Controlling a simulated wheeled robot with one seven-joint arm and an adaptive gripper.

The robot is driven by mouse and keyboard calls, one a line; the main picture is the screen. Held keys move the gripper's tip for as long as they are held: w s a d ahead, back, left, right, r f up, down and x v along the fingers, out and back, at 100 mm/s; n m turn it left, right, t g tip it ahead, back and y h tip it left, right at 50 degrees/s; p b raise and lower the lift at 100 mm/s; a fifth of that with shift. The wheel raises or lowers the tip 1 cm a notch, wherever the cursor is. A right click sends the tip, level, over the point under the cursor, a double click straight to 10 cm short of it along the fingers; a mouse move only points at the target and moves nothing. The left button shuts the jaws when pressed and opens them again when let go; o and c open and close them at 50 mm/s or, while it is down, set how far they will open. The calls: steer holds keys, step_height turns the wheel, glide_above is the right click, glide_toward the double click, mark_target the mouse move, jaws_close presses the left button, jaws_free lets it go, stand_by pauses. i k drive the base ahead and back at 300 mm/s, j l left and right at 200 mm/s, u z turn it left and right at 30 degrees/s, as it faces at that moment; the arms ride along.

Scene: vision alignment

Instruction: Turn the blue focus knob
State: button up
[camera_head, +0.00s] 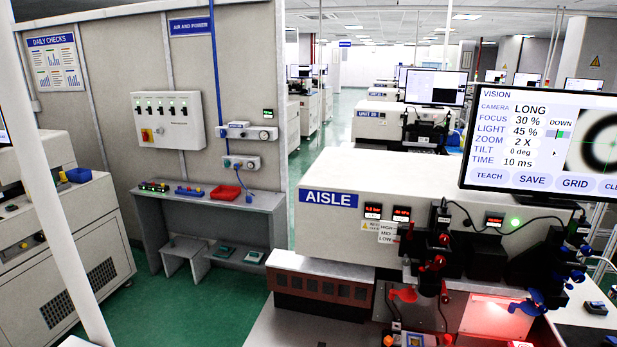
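Several blue knobs or levers show at the lower right of the machine: one blue handle (535,303) above the red-lit area, and a blue knob (577,277) to its right on a black unit. I cannot tell which of them is the focus knob; no label on them is readable. The vision monitor (540,140) at the right reads CAMERA LONG, FOCUS 30 %, LIGHT 45 %, ZOOM 2 X, TILT 0 deg, with a DOWN mark beside the focus line. My gripper is not in view.
A black unit with red knobs and levers (404,294) stands left of the blue knobs. A white machine body (340,240) lies behind them, and cables hang under the monitor. A bench (210,205) stands at the left. Green floor (200,305) is clear before it.

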mark_target(577, 276)
steer(key=z, duration=1.3)
